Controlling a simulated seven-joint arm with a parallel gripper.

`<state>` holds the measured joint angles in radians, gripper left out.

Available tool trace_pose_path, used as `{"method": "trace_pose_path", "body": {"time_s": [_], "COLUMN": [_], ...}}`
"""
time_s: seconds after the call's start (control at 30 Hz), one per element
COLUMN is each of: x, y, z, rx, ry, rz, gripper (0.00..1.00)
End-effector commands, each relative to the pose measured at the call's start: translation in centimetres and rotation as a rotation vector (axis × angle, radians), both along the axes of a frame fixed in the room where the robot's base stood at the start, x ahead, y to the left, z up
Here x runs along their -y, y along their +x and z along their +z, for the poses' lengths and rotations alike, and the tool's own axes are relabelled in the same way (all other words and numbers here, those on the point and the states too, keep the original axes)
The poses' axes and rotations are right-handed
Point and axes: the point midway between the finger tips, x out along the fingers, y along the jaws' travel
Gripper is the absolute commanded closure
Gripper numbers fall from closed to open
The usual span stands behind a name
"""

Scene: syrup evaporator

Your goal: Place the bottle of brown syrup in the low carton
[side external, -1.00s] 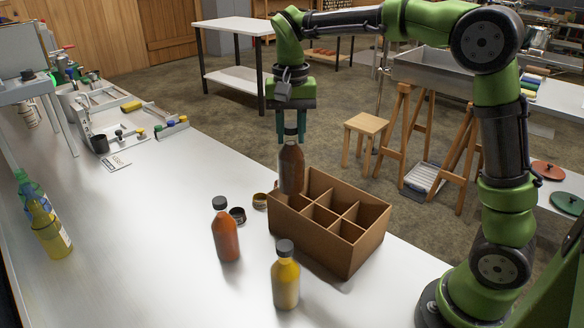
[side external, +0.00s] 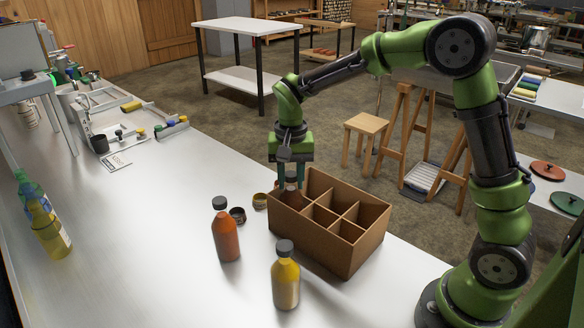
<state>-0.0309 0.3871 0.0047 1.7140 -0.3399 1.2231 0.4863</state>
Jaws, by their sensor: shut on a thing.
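The carton is brown, with dividers making several compartments, and the others I can see into look empty.
An orange-red bottle (side external: 225,232) and a yellow bottle (side external: 285,277) stand on the white table (side external: 150,240) in front of the carton. Yellow-green bottles (side external: 45,225) stand far left.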

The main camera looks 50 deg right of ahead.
Motion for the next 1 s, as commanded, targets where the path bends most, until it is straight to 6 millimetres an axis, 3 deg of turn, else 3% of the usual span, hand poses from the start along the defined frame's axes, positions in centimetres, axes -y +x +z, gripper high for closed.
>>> {"method": "trace_pose_path", "body": {"time_s": [0.2,0.23,0.37,0.73,0.87,1.0], "x": [0.0,0.0,0.0,0.0,0.0,-0.1], "y": [0.0,0.0,0.0,0.0,0.1,0.1], "z": [-0.2,-0.3,-0.2,0.3,2.1,5.2], "rx": [0.002,0.0,0.0,0.002,0.005,0.006], "ry": [0.001,0.0,0.0,-0.001,0.001,0.001], "rz": [0.001,0.0,0.001,0.0,0.001,0.001], "gripper": [1.0,0.63,0.43,0.42,0.42,0.42]}}
